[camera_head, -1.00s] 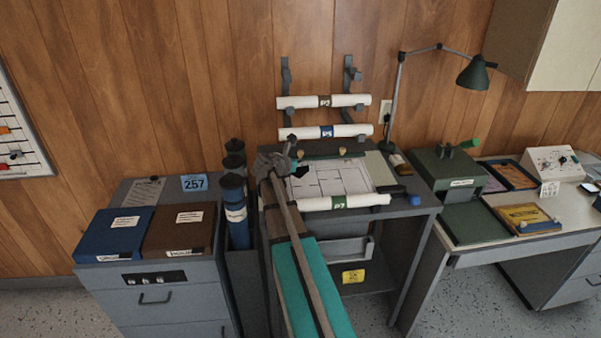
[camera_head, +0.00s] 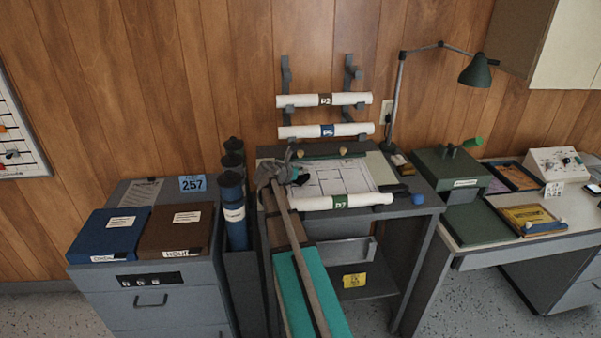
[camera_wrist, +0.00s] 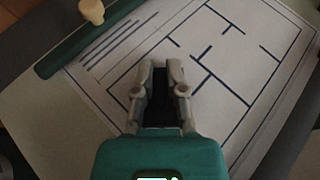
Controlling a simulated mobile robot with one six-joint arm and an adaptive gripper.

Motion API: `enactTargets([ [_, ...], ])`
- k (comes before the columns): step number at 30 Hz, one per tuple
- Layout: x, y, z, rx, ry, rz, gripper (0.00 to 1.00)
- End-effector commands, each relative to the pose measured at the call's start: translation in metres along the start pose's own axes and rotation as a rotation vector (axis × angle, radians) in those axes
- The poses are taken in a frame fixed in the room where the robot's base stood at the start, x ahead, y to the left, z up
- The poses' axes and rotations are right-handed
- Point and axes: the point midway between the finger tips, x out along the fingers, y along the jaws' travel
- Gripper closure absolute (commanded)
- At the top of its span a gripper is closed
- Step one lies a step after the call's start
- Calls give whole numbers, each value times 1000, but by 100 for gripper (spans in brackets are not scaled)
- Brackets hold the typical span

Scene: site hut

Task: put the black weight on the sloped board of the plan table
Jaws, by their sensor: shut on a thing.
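The plan table's sloped board (camera_head: 383,171) carries a white drawing (camera_head: 345,177) with dark plan lines. My gripper (camera_head: 297,177) is over the upper left part of the board. In the wrist view my gripper (camera_wrist: 160,68) points at the drawing, its two grey fingers close together on a dark piece. This is the black weight (camera_wrist: 160,88), mostly hidden between the fingers. In the head view the black weight (camera_head: 299,181) is a small dark patch by the fingertips. I cannot tell whether it touches the drawing.
A white roll marked P7 (camera_head: 367,200) lies along the board's lower edge. A green bar (camera_head: 330,155) with pale knobs runs along its top. A lamp (camera_head: 476,72) stands to the right. Dark blue tubes (camera_head: 236,212) stand left of the table.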

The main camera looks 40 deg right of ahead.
Motion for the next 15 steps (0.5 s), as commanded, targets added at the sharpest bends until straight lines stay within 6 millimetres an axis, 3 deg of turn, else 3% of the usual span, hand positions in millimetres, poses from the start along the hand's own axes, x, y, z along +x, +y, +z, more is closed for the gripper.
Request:
enactTargets([
  [13, 3, 0, -7, -1, -1, 0, 100],
  [14, 3, 0, -7, 0, 0, 0, 80],
  [15, 3, 0, -6, 0, 0, 0, 73],
])
